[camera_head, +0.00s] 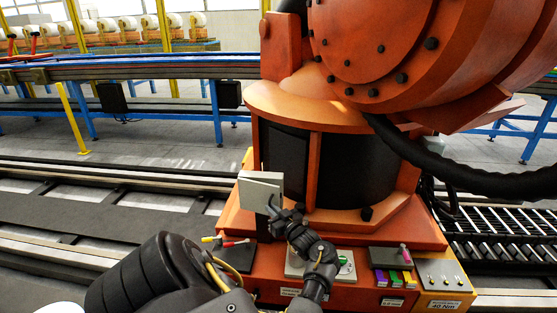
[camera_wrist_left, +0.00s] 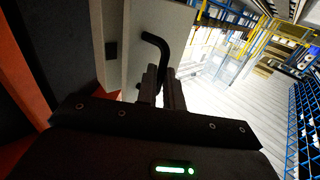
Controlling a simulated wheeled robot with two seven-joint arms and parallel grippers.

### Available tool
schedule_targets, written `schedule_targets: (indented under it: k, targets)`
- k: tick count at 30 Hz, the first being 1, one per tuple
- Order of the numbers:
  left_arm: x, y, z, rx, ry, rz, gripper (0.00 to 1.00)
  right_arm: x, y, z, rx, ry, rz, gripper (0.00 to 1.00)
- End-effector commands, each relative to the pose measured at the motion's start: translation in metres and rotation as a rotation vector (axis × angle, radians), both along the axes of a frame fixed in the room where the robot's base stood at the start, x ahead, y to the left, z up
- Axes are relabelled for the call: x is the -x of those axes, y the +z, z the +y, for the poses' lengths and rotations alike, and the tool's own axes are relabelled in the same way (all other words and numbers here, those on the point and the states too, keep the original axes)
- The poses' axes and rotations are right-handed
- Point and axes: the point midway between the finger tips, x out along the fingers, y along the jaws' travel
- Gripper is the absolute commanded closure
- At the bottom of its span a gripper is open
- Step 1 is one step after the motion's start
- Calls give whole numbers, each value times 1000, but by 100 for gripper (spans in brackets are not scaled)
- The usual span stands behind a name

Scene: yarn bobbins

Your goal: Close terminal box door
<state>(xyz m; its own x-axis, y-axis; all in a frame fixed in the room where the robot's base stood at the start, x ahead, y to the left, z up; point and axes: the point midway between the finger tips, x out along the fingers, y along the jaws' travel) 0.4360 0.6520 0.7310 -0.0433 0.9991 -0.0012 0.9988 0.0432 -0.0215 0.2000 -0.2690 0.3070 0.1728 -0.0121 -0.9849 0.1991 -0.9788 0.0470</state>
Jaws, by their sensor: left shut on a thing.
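The terminal box door (camera_head: 258,190) is a pale grey panel standing upright at the front of the orange robot base. In the left wrist view the pale door (camera_wrist_left: 143,70) fills the upper left, with a dark bent handle (camera_wrist_left: 158,42) on it. My left gripper (camera_head: 275,212) is shut on this handle; the fingers (camera_wrist_left: 160,82) close around its lower part. A light grey box (camera_head: 294,265) with a green part sits below, partly hidden by my left arm. I cannot tell how the door joins it. My right gripper is not in view.
A dark tray (camera_head: 390,257) with coloured blocks below it lies to the right, near a panel marked 40 Nm (camera_head: 443,277). Red and yellow connectors (camera_head: 228,242) lie to the left. The large orange arm (camera_head: 400,50) and a black hose (camera_head: 460,175) hang above.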

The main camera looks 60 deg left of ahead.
Motion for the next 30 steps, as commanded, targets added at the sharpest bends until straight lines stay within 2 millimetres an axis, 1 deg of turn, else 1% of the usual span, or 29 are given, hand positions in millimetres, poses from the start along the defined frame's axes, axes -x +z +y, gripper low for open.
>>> schedule_targets:
  k: [4,16,17,18,19,26,30]
  targets:
    - [1,1,5,-3,7,-1,100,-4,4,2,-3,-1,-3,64]
    - [-1,2,5,-4,5,-1,100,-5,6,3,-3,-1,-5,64]
    - [-1,2,5,-4,5,-1,90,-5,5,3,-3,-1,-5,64]
    - [-1,2,5,-4,5,-1,85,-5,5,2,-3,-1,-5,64]
    - [-1,2,5,-4,5,-1,82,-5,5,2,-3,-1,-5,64]
    - [-1,1,4,-2,4,-1,82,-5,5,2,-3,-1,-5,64]
    - [-2,1,-4,-2,3,-2,82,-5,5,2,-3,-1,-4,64]
